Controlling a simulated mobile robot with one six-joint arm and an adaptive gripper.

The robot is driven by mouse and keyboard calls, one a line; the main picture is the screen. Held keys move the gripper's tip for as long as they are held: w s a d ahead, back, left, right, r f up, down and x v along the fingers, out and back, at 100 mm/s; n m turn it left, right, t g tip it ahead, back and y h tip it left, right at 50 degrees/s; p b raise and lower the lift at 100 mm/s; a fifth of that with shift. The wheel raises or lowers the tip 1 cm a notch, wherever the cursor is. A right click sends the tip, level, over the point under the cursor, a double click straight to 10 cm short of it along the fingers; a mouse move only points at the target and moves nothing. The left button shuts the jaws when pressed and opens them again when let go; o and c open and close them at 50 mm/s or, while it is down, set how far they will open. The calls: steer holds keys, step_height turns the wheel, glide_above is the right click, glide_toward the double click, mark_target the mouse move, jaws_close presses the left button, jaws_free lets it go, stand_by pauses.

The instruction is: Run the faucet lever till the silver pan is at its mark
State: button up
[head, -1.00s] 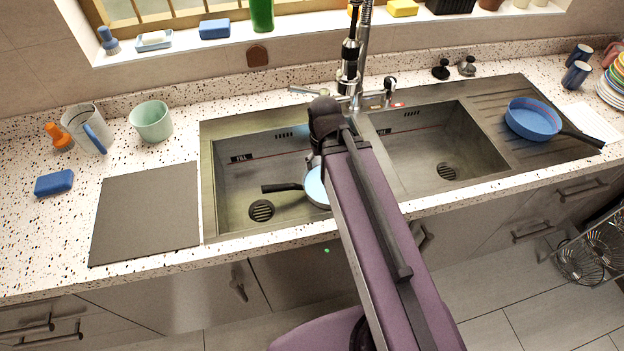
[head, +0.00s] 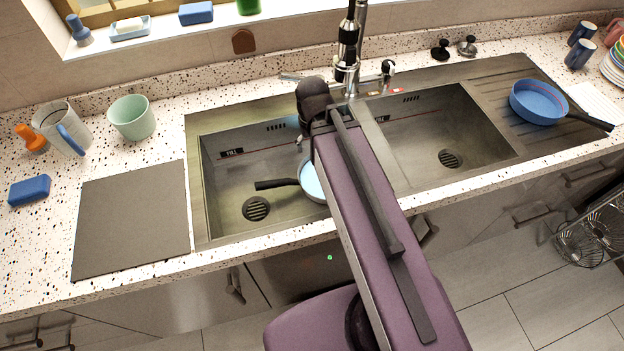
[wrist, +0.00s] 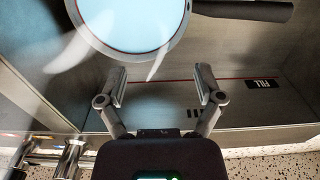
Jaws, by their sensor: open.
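The silver pan (head: 313,181) sits in the left basin, its black handle pointing left; my arm covers its right side. In the wrist view the pan (wrist: 130,22) shows a pale blue inside with a red line around it near the rim. Pale streaks cross that view; I cannot tell whether they are water, nor how full the pan is. My gripper (wrist: 162,73) is open and empty, over the basin beside the pan. My arm mostly hides it in the head view.
The left basin wall has a FILL label (wrist: 262,83) and a red line. A blue pan (head: 538,102) rests on the right drainboard. A dark board (head: 130,220), a green cup (head: 132,118) and a pitcher (head: 62,128) stand left. The right basin (head: 440,130) is empty.

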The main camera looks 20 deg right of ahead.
steer(key=shift+c, duration=1)
step_height(320, 180, up, 22)
steer(key=m+t+p, duration=0.2)
steer(key=m+p, duration=1.7)
steer(key=p, duration=0.3)
glide_above(288, 73)
steer(key=s, duration=0.2)
steer(key=shift+s+a+r, duration=0.1)
steer(key=shift+s+r, duration=0.05)
steer(key=f+b, duration=0.4)
steer(key=w+f+b, duration=0.1)
steer(key=f+b, duration=0.4)
steer(key=w+f+b, duration=0.1)
steer(key=f+b, duration=0.3)
steer(key=shift+w+f+b, duration=0.25)
steer(key=shift+f+b, duration=0.05)
steer(key=shift+b, duration=0.05)
jaws_close()
